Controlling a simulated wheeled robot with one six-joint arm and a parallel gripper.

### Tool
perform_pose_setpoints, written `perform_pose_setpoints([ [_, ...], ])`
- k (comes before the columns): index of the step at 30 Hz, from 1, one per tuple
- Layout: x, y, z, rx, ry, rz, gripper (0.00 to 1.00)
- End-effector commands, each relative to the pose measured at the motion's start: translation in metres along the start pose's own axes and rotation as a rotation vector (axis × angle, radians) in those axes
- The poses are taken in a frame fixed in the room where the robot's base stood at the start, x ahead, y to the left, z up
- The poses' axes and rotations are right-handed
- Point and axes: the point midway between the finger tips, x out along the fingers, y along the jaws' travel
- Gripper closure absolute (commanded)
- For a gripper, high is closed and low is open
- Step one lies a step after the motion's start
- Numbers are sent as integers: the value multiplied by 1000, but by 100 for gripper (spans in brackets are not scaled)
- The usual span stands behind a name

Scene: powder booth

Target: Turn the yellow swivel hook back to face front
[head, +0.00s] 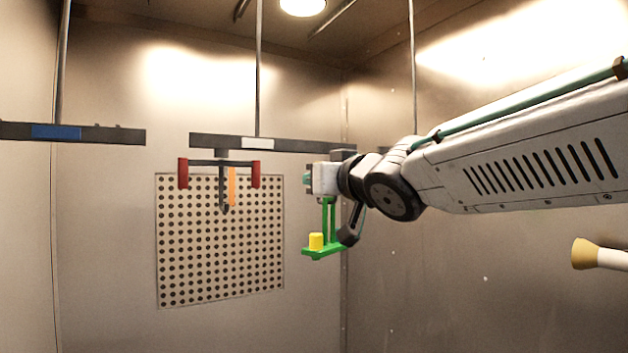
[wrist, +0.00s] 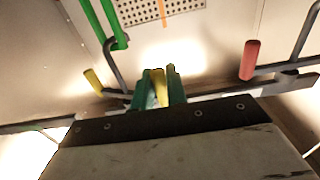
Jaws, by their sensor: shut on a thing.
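The yellow swivel hook shows in the wrist view as two yellow end pieces and a dark hook stem. One yellow end (wrist: 93,80) is free at the left. The other yellow end (wrist: 160,88) is between the fingers of my gripper (wrist: 158,72), which is shut on it. In the head view my gripper (head: 308,180) is at the right end of the middle bar and largely hides the swivel hook.
A red-ended hook (head: 222,164) with an orange strip (head: 232,187) hangs left of my gripper; one red end (wrist: 249,60) shows in the wrist view. A blue-labelled bar (head: 72,132) is further left. A perforated panel (head: 220,285) is behind. A spray nozzle (head: 585,254) is at right.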

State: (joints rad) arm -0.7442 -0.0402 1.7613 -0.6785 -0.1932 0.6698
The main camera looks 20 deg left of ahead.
Motion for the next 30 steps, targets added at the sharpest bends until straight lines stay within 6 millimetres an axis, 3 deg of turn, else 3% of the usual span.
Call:
perform_pose_setpoints([
  [15, -25, 23, 0, -1, -1, 4, 91],
  [30, -33, 44, 0, 0, -1, 2, 91],
])
